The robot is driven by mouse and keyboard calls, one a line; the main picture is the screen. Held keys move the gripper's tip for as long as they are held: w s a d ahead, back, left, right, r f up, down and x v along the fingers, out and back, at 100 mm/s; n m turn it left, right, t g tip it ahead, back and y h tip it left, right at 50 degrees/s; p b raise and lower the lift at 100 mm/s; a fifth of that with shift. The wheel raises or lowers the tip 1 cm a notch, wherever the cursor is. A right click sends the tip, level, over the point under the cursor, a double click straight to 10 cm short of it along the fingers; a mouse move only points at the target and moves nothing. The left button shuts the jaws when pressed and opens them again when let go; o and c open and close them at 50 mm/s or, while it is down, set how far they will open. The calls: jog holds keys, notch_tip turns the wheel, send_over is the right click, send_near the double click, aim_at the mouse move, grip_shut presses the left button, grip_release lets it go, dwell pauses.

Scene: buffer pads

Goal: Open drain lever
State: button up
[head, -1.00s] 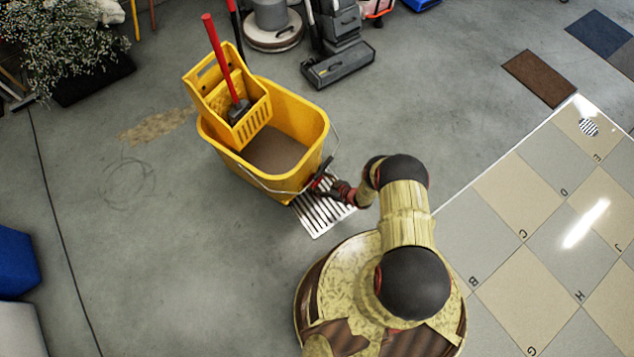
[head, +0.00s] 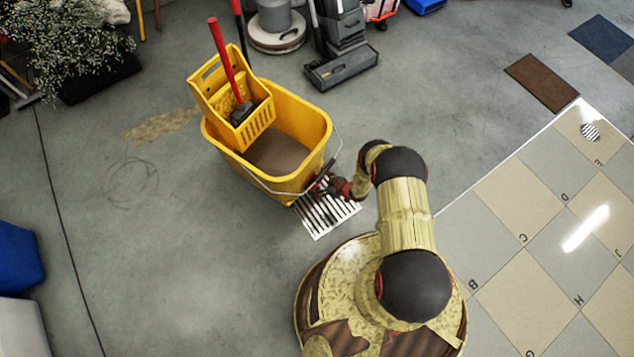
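A yellow mop bucket (head: 232,160) with brown water inside stands on the floor in the head view. A metal floor drain grate (head: 327,213) lies beside and partly under its near right side. My gripper (head: 322,184) is at the bucket's near right lower side, above the grate, by the wire handle. The drain lever cannot be made out; it may be hidden behind my gripper and the bucket. The fingers are too small and dark to tell whether they are open or shut, or touching anything.
A yellow wringer (head: 204,92) with a red-handled mop (head: 220,55) sits on the bucket's back left. A floor machine (head: 276,28) and a grey vacuum (head: 340,68) stand behind. Tiled floor (head: 530,240) lies right.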

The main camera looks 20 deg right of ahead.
jog(key=shift+o, duration=0.3)
jog(key=shift+d, duration=0.1)
jog(key=v, duration=1.2)
dwell(0.3)
